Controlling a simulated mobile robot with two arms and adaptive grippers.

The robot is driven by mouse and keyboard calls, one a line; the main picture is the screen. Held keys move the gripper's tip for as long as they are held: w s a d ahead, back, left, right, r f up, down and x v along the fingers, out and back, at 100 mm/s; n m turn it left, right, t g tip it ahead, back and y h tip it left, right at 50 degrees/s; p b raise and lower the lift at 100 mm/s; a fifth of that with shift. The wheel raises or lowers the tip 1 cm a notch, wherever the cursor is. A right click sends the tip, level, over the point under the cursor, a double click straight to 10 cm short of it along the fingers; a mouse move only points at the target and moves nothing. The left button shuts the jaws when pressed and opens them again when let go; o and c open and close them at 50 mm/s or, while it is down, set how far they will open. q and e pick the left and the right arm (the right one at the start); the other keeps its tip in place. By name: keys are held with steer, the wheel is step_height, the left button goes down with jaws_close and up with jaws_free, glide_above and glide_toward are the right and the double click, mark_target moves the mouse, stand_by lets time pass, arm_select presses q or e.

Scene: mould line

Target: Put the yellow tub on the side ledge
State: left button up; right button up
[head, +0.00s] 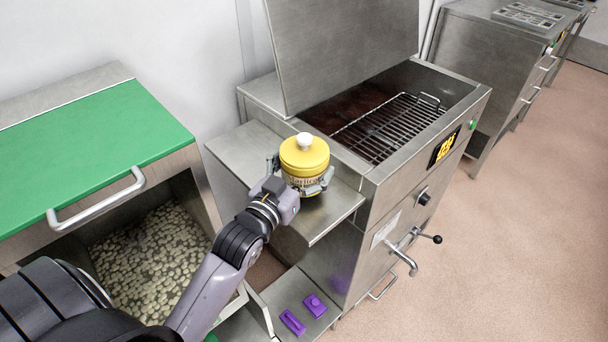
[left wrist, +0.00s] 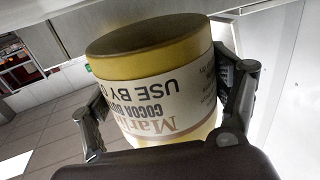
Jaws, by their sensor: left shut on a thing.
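The yellow tub (head: 304,158) has a yellow lid with a white knob and a printed label. My left gripper (head: 300,184) is shut around its sides, and the tub is upright. In the head view the tub appears over the steel side ledge (head: 334,205) of the melting tank; I cannot tell whether its base touches the ledge. In the left wrist view the tub (left wrist: 155,85) fills the middle, with a finger of the gripper (left wrist: 165,100) on each side. My right gripper is not in view.
The open steel tank (head: 440,92) with a wire rack stands right of the ledge, its lid (head: 340,45) raised. A green-topped bin (head: 95,150) of pale pieces is at left. Purple moulds (head: 292,322) lie on a lower shelf. Bare ledge shows around the tub.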

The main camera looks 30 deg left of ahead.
arm_select(q)
step_height(320, 180, down, 2)
steer(key=shift+f, duration=0.25)
steer(key=o, duration=1.5)
steer(key=shift+f, duration=0.2)
steer(key=shift+o, duration=0.2)
steer(key=shift+r, duration=0.15)
steer(key=s+b, duration=0.1)
steer(key=s, duration=1.1)
steer(key=shift+a+b, duration=0.15)
steer(key=shift+b, duration=0.15)
